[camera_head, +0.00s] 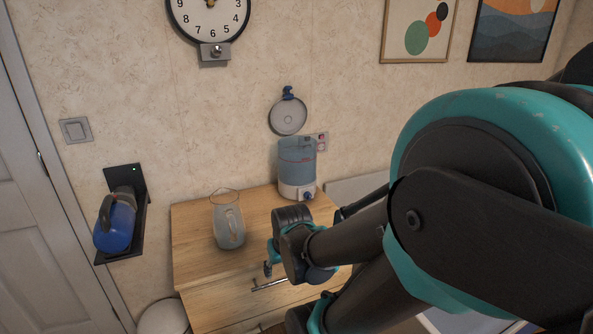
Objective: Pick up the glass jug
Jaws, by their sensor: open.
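The clear glass jug (229,229) stands upright on the light wooden top of a cabinet, left of centre. Its handle faces toward the camera. My gripper (278,268) is in front of and to the right of the jug, near the cabinet's front edge. It is open, apart from the jug, and partly hidden by my own arm links. No object shows between its fingers.
A blue-and-white dispenser (297,165) stands at the back right of the cabinet top (190,250). A blue container (115,228) sits on a black wall shelf (128,250) at left. A drawer handle (270,284) juts from the cabinet front.

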